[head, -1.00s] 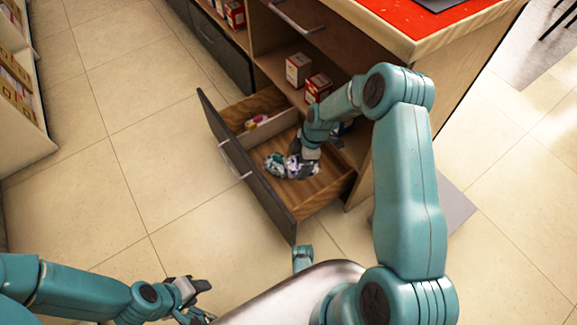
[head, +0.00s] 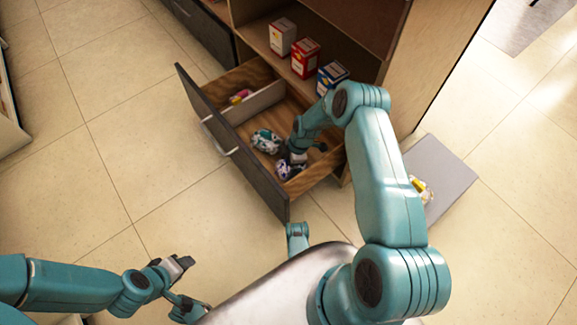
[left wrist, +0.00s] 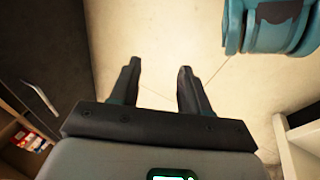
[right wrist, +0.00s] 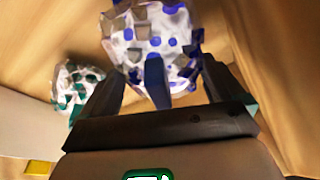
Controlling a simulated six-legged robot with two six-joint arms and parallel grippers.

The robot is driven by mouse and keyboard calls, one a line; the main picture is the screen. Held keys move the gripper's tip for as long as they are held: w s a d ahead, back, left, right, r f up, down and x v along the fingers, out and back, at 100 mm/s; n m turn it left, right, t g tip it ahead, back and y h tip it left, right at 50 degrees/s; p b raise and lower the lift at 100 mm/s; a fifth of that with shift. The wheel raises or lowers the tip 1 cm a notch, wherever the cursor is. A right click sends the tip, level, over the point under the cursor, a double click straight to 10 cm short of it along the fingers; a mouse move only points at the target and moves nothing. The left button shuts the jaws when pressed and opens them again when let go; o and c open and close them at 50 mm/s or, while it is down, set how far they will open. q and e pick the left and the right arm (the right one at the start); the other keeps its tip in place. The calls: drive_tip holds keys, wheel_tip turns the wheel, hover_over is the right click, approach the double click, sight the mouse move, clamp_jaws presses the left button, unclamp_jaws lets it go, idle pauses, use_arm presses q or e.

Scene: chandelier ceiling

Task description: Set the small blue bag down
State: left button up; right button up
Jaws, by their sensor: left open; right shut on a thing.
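The small blue bag (head: 285,169), white with blue and brown patches, is in the larger, near compartment of the open drawer (head: 232,150). It shows large in the right wrist view (right wrist: 152,30). My right gripper (head: 293,161) reaches down into the drawer and is shut on the bag. I cannot tell whether the bag touches the drawer floor. A white and green bag (head: 265,141) lies in the same compartment, apart from the blue one; it also shows in the right wrist view (right wrist: 75,88). My left gripper (left wrist: 158,75) is open and empty above the floor, away from the drawer.
A pale divider (head: 255,103) separates a far compartment with a pink and yellow item (head: 240,97). White (head: 282,36), red (head: 305,58) and blue (head: 331,76) boxes stand on the shelf above. A grey mat (head: 440,172) with a yellow item lies right of the cabinet.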

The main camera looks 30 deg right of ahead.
drive_tip(key=shift+f, duration=0.45)
drive_tip(key=shift+r, duration=0.15)
drive_tip(key=o, duration=0.7)
use_arm(q)
drive_tip(key=shift+w+f, duration=0.15)
use_arm(e)
drive_tip(key=p+v, duration=0.3)
drive_tip(key=v, duration=0.3)
drive_tip(key=shift+r+p, duration=0.3)
drive_tip(key=shift+r, duration=0.05)
drive_tip(key=shift+d+r, duration=0.15)
drive_tip(key=shift+r, duration=0.25)
use_arm(q)
drive_tip(key=shift+g, duration=0.5)
drive_tip(key=s+r, duration=0.1)
drive_tip(key=r, duration=0.1)
drive_tip(key=s+r, duration=0.1)
drive_tip(key=shift+s+d+r, duration=0.2)
drive_tip(key=shift+s+d, duration=0.05)
drive_tip(key=shift+s, duration=0.1)
use_arm(e)
drive_tip(key=shift+s, duration=0.1)
